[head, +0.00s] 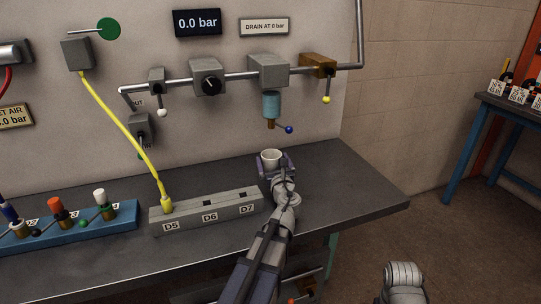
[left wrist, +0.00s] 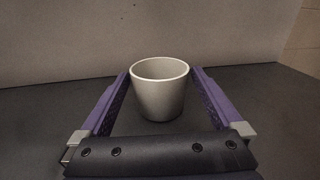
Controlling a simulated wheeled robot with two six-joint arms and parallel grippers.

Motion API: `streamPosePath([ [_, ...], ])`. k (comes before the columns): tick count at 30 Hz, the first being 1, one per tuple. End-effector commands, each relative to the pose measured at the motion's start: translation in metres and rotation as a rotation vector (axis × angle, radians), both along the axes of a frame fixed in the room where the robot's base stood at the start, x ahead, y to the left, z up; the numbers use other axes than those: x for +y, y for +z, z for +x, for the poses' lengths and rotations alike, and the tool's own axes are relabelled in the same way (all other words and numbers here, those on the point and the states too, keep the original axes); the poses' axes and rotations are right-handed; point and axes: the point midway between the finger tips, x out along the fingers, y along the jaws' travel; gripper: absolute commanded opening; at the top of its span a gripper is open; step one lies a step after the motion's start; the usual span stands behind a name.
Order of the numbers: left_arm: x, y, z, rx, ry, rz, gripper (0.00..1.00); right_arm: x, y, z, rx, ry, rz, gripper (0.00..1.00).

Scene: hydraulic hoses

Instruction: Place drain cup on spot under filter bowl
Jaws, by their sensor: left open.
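The drain cup (head: 270,159) is a pale, cream-coloured cup standing upright on the grey bench, below the filter bowl (head: 271,104). The filter bowl is a blue-green cylinder with a brass drain and a blue-knobbed lever under it. My left gripper (head: 274,162) is open, with its fingers on either side of the cup. In the left wrist view the cup (left wrist: 160,88) stands between the two purple fingers (left wrist: 159,92), with a visible gap on each side. The spot under the cup is hidden. My right gripper is out of view; only a piece of my right arm shows at bottom right.
A grey block (head: 205,211) labelled D5, D6 and D7 lies left of my left arm, with a yellow hose (head: 127,128) plugged into D5. A blue rack (head: 70,229) with coloured fittings stands at far left. The bench right of the cup is clear.

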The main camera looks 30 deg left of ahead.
Motion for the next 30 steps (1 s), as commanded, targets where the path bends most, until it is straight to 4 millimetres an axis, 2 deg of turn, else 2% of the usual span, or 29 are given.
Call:
streamPosePath([
  [1,-0.009,0.000,-0.014,0.000,-0.003,0.000,1.00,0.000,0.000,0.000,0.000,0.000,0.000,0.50],
  [3,-0.018,0.000,-0.024,0.000,-0.002,0.000,1.00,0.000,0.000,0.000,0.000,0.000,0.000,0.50],
  [12,-0.043,0.000,-0.051,0.000,-0.002,0.000,1.00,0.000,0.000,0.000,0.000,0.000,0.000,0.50],
  [30,-0.047,0.000,-0.054,0.000,0.000,0.000,1.00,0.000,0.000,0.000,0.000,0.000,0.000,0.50],
])
